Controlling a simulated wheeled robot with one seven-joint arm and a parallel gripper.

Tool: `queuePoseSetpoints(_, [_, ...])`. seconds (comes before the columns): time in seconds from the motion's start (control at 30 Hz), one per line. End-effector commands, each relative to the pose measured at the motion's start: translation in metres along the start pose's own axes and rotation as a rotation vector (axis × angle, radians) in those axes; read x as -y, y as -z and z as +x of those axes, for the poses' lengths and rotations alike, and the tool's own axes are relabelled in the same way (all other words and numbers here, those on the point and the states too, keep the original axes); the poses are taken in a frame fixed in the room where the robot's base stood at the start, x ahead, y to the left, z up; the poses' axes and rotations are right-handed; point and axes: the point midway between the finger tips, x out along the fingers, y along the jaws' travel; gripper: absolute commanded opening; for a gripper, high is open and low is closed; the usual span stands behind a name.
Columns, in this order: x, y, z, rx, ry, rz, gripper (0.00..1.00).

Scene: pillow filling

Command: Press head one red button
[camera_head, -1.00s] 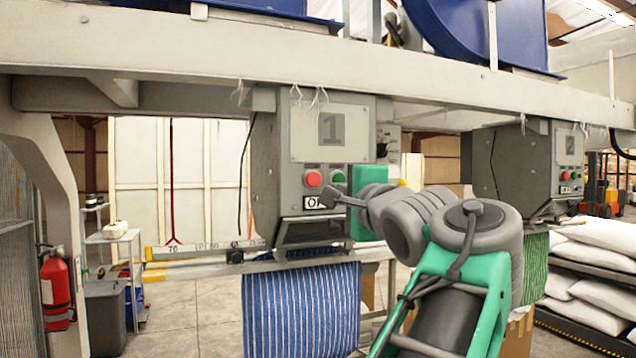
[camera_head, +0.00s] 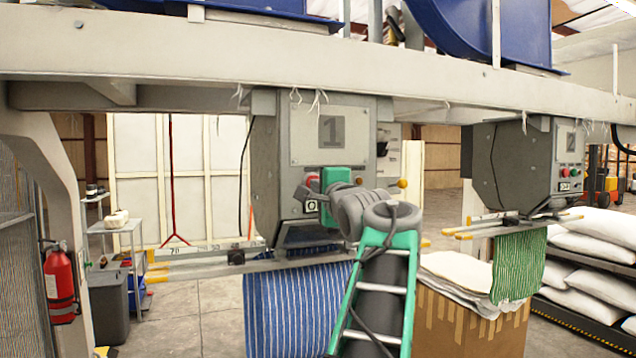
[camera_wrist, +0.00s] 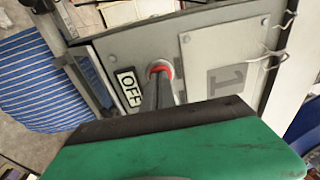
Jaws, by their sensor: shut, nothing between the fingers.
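The head one box, a grey unit marked "1" (camera_head: 331,133), hangs from the beam in the head view. In the wrist view the red button (camera_wrist: 159,68) shows as a red ring around my gripper's fingertips (camera_wrist: 160,76). The tips are lined up over its face; whether they touch or press it I cannot tell.
A blue striped pillow cover (camera_head: 295,305) hangs under head one. Head two (camera_head: 520,165) with its own buttons is to the right. A cardboard box (camera_head: 470,318) stands below it. The beam (camera_head: 300,75) runs above my arm.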

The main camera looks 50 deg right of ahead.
Motion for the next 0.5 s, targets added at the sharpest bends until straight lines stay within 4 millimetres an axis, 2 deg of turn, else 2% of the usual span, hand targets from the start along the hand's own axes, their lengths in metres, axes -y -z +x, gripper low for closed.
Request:
queuePoseSetpoints(0.23, [0.000,0.000,0.001,0.000,0.000,0.000,0.00])
queuePoseSetpoints(0.4, [0.002,0.000,0.015,0.003,0.000,0.001,0.00])
queuePoseSetpoints(0.5, [-0.001,-0.002,0.016,0.007,0.002,0.001,0.00])
